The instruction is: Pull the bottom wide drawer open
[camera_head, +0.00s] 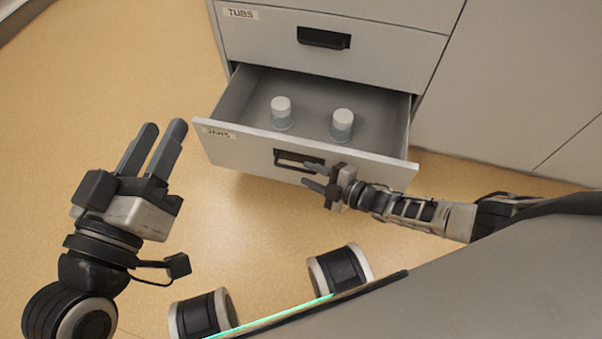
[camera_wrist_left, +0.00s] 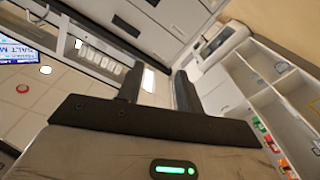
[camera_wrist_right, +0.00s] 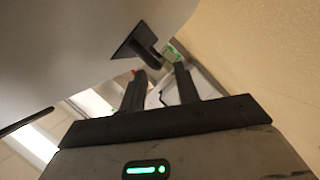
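The bottom wide drawer (camera_head: 232,147) is pulled well out of its cabinet, and its inside shows. Its label is small and hard to read. Its dark handle (camera_head: 290,157) is in the front panel; it also shows in the right wrist view (camera_wrist_right: 143,46), just beyond the fingertips. My right gripper (camera_head: 307,173) is at the right end of the handle, fingers apart, with nothing seen between them. I cannot tell whether a finger touches the handle. My left gripper (camera_head: 163,127) is open and empty, left of the drawer, above the floor.
Two lidded jars (camera_head: 281,113) (camera_head: 342,124) stand upright in the drawer. The drawer labelled TUBS (camera_head: 375,55) above is shut. Plain cabinet fronts (camera_head: 500,95) stand to the right. The tan floor (camera_head: 90,80) on the left is clear.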

